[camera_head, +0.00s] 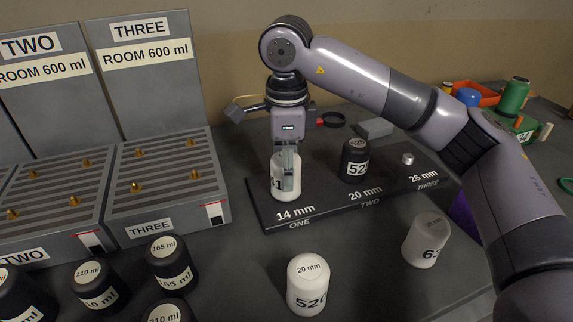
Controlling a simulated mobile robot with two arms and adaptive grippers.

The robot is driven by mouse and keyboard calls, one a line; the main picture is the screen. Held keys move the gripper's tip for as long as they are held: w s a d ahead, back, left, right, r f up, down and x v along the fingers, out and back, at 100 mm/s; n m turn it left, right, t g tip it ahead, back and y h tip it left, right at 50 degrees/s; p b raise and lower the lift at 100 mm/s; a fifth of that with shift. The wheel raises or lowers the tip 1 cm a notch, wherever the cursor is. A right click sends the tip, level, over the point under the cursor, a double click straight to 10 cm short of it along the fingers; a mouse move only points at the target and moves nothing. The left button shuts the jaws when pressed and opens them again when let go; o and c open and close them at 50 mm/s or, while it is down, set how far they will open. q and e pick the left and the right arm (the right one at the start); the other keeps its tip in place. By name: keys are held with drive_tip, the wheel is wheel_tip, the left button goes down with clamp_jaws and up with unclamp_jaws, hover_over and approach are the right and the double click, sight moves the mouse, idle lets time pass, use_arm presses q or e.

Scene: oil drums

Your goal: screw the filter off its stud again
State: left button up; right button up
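A white filter (278,188) with a partly hidden number stands upright at place ONE, marked 14 mm, on the dark stand (310,211). My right gripper (288,178) comes down on it from above, one finger against its near side. The gripper looks shut on it; the other finger and the stud below are hidden. A black filter (355,162) stands at place TWO, marked 20 mm. Place THREE, marked 26 mm, shows a bare metal stud (408,158). My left gripper is not in view.
Loose white filters stand in front, one marked 20 mm (308,285) and one further right (427,240). Several black cans (168,262) stand at front left. Grey slotted racks (172,186) fill the left. A grey block (375,128) and coloured containers (512,97) lie behind.

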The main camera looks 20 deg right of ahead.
drive_tip(key=c, duration=0.9)
drive_tip(key=n, duration=0.4)
drive_tip(key=shift+n, duration=1.2)
drive_tip(key=n, duration=0.2)
drive_tip(key=shift+n, duration=0.4)
drive_tip(key=n, duration=0.3)
drive_tip(key=shift+w+n, duration=0.1)
drive_tip(key=shift+n, duration=0.2)
drive_tip(key=shift+n+y, duration=0.3)
drive_tip(key=shift+n, duration=0.9)
drive_tip(key=n, duration=0.3)
drive_tip(key=shift+n, duration=0.4)
